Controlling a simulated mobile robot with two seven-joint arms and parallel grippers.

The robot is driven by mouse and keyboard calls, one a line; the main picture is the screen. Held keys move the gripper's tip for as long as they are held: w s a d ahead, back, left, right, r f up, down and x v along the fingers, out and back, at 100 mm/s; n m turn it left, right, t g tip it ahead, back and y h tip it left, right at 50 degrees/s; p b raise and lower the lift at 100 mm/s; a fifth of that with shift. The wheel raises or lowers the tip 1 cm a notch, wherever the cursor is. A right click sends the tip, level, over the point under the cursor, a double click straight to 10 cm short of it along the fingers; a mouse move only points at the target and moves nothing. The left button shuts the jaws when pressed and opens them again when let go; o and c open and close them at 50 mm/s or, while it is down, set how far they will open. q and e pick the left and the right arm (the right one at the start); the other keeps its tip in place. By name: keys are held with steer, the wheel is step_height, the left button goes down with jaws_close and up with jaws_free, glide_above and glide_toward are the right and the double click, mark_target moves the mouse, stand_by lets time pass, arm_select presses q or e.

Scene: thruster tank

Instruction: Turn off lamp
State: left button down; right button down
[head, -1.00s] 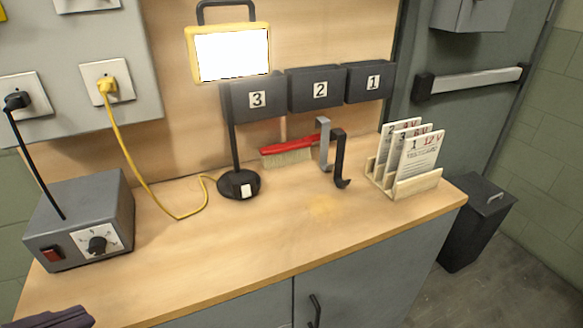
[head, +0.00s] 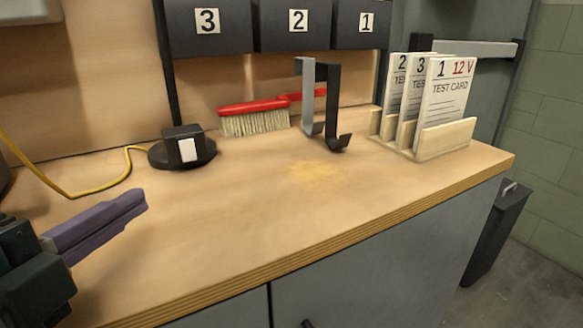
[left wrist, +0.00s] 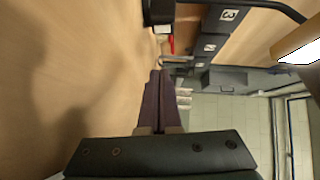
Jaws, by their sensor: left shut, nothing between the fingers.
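The lamp's black round base (head: 163,158) stands on the workbench in the head view, with a white switch (head: 188,150) on its front block. Its pole rises behind the block, and the lamp head is out of the head view. In the left wrist view the lamp head (left wrist: 302,52) shows at the right edge with a bright white, lit face. My left gripper (head: 138,203) has purple fingers, is shut and empty, and is over the bench in front of and left of the base. Its fingers (left wrist: 162,76) also show in the left wrist view. My right gripper is not in view.
A yellow cable (head: 75,190) runs left from the lamp. Behind and right are a red brush (head: 255,118), hooks (head: 325,110) and a wooden card rack (head: 445,140). Numbered bins (head: 300,25) hang above. The bench front (head: 300,215) is mostly clear.

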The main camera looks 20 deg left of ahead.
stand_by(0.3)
arm_select(q)
steer(key=shift+w+f, duration=0.1)
steer(key=shift+w, duration=0.25)
steer(key=b, duration=0.2)
glide_toward(188, 150)
steer(key=w+d, duration=0.1)
steer(key=w, duration=0.1)
steer(key=w+d+f, duration=0.1)
steer(key=w+d, duration=0.1)
steer(key=shift+d, duration=0.25)
steer(key=shift+w+a+f, duration=0.15)
steer(key=shift+w+a, duration=0.5)
steer(key=shift+a, duration=0.1)
steer(key=shift+w+a+f, duration=0.1)
steer(key=shift+w+a, duration=0.5)
steer(key=shift+a, duration=0.15)
